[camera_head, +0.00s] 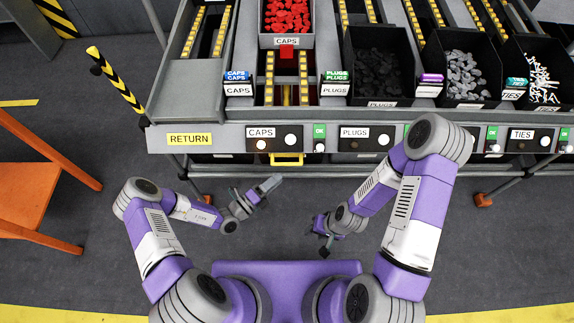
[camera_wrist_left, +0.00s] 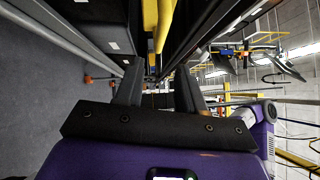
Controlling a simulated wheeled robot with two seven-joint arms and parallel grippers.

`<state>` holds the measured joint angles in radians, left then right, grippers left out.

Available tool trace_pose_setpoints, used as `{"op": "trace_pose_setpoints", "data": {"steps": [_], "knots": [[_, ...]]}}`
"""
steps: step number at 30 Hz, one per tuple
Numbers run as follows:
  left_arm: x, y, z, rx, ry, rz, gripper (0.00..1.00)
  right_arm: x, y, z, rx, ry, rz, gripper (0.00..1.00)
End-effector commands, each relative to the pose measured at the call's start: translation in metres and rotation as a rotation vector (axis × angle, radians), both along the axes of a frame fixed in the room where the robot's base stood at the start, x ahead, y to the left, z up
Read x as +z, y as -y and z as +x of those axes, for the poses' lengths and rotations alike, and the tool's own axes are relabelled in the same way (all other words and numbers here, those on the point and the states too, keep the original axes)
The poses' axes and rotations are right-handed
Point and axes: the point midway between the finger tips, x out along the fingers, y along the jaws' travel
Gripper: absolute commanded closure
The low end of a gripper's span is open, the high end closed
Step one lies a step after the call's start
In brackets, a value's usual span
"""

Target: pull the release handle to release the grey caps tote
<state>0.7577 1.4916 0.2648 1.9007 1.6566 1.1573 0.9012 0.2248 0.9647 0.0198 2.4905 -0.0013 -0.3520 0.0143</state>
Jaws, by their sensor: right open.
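The grey caps tote (camera_head: 264,41), filled with red caps, sits in the rack lane at the top, above the CAPS label. A yellow handle (camera_head: 287,163) sticks out of the rack front below that lane. My left gripper (camera_head: 266,187) is just below and left of the handle in the head view, apart from it. In the left wrist view its two fingers (camera_wrist_left: 159,88) are spread with nothing between them; a yellow part (camera_wrist_left: 151,22) shows beyond, probably the handle. My right gripper (camera_head: 325,240) is open and empty, low over the floor.
A yellow-black post (camera_head: 117,80) and an orange frame (camera_head: 40,185) stand at the left. Floor between my arms and the rack is clear.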

Motion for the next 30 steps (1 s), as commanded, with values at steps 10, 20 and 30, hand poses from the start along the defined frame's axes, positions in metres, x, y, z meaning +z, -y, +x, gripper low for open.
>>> {"op": "trace_pose_setpoints", "data": {"steps": [10, 20, 30], "knots": [[0.002, 0.016, 0.037, 0.065, -0.021, -0.046, 0.61, -0.01, 0.0, 0.0, 0.0, 0.0, 0.0, 0.57], [0.008, 0.042, 0.061, 0.063, -0.023, -0.045, 0.61, -0.018, 0.0, 0.0, 0.0, 0.0, 0.0, 0.57], [0.008, 0.043, 0.063, 0.064, -0.023, -0.044, 0.69, -0.017, 0.0, 0.0, 0.0, 0.0, 0.0, 0.57]]}}
